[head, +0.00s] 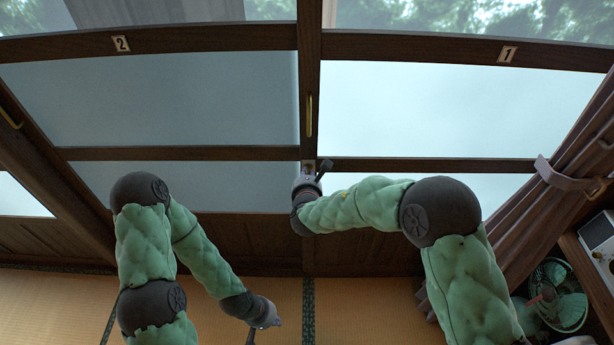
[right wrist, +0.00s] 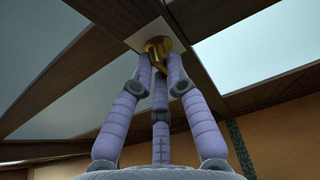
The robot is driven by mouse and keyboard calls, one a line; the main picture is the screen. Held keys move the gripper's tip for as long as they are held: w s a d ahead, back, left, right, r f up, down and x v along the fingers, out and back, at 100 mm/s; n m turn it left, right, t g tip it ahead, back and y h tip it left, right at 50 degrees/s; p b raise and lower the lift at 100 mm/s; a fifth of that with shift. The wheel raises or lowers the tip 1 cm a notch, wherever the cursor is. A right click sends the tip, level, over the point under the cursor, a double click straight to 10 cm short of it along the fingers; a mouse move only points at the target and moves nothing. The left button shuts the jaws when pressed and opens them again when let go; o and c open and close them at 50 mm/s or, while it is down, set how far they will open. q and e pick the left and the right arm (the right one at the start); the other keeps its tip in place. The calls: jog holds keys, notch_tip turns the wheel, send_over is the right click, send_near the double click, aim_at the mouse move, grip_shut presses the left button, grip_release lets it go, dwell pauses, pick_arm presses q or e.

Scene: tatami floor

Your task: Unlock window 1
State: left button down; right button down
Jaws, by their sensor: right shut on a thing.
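Window 1 (head: 440,105) is the right sliding panel, pale glass in a dark wood frame, with a "1" tag (head: 507,54) on its top rail. In the right wrist view, a round brass lock knob (right wrist: 157,44) sits on a pale square plate (right wrist: 141,38) on the wood stile. My right gripper (head: 310,172) is at the centre stile; its three purple fingers (right wrist: 160,75) are shut around the knob, which they partly hide. My left gripper (head: 266,326) hangs low over the floor, empty, its fingers apart.
Window 2 (head: 180,100), with a "2" tag (head: 121,43), is at the left. A brass pull (head: 309,116) is on the centre stile. A tied curtain (head: 545,200) hangs at the right, near a green fan (head: 558,296) and a white device (head: 598,247). The tatami (head: 370,300) below is clear.

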jog(key=shift+f, duration=0.1)
jog(key=c, duration=1.2)
grip_release()
jog(key=v, duration=1.2)
